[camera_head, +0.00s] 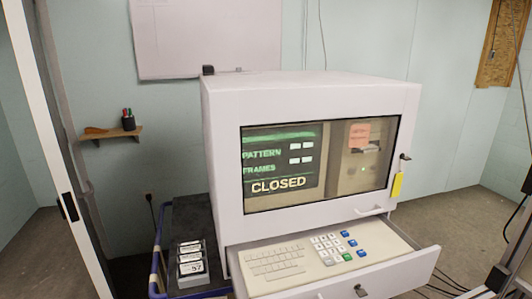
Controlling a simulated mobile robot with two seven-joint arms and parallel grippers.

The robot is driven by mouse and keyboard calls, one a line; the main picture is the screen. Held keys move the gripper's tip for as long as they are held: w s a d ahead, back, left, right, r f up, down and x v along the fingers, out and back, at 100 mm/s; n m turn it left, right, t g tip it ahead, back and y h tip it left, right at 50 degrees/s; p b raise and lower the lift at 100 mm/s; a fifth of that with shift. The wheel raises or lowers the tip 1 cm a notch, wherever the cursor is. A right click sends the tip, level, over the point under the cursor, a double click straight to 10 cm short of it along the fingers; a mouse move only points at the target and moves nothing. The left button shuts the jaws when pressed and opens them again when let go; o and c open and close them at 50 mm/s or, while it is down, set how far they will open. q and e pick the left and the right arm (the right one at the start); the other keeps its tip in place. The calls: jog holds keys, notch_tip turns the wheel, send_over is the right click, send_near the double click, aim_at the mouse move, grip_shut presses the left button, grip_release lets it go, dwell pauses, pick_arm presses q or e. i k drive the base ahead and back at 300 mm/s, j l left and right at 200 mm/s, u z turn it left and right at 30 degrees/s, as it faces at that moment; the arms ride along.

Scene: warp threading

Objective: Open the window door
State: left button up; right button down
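The window door (232,170) is the white-framed front of a white cabinet (310,90), and it looks shut. Its glass pane (335,195) shows a dark screen (280,160) reading PATTERN, FRAMES and CLOSED, and a beige panel with an orange label (359,134). A pale bar handle (375,211) sits at the door's lower right. A lock or key (405,157) is at the right edge, with a yellow tag (397,186) hanging below it. Neither of my grippers is in view.
A drawer (405,262) below the door is pulled out, with a keyboard (275,260) and keypad (328,248) in it. A dark cart (190,222) with small labelled boxes (191,262) stands at left. A white post (50,140) rises at far left.

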aim_at(231, 111)
jog(key=k+z, duration=0.15)
jog(key=z, duration=0.2)
jog(key=k+z, duration=0.2)
jog(key=z, duration=0.15)
jog(key=k+z, duration=0.15)
jog(key=z, duration=0.25)
